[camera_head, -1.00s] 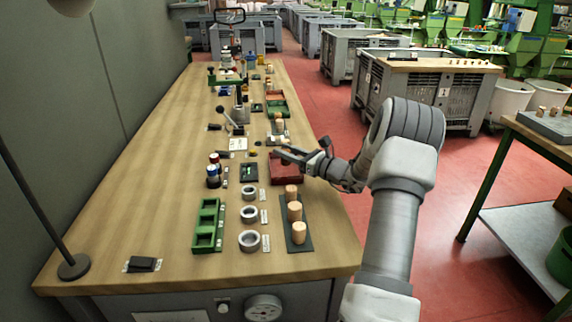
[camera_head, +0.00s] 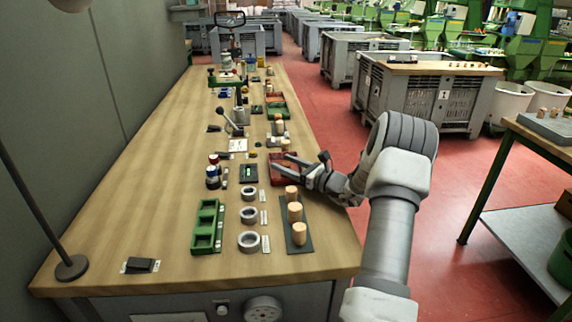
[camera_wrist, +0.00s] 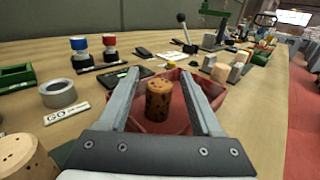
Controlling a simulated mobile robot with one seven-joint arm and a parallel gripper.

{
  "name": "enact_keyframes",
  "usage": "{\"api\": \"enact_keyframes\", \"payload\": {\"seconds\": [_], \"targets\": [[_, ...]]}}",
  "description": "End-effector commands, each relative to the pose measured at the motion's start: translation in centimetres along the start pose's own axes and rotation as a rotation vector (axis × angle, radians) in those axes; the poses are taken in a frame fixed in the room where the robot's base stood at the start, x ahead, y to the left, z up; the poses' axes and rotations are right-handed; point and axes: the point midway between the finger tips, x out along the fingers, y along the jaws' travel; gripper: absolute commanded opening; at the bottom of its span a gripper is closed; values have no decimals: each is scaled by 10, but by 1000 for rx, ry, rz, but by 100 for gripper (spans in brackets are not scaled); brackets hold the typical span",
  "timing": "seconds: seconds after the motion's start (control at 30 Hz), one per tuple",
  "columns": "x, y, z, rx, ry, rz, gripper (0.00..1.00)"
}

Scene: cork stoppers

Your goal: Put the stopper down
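A brown, dark-speckled cork stopper (camera_wrist: 159,100) stands upright in the red tray (camera_wrist: 148,127) in the wrist view. My gripper (camera_wrist: 163,76) is open, with one finger on each side of the stopper and a visible gap on both sides. In the head view my gripper (camera_head: 304,160) is over the red tray (camera_head: 276,172) at the table's right side, its fingers spread. The stopper in the tray cannot be made out there, behind the fingers.
Several pale stoppers (camera_head: 294,212) stand on a dark mat near the front right edge. Grey rings (camera_head: 249,241) and a green tray (camera_head: 204,240) lie left of them. Red- and blue-topped items (camera_head: 213,171) stand left of the red tray. The left of the table is mostly clear.

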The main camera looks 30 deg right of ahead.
Motion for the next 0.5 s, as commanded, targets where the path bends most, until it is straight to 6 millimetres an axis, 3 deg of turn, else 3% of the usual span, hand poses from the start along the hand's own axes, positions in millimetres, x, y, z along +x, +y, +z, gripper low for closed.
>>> {"api": "enact_keyframes", "payload": {"seconds": [0.27, 0.5], "targets": [[-3, 0, 5, 0, 0, -1, 66], [-50, -2, 5, 2, 2, -5, 66]]}}
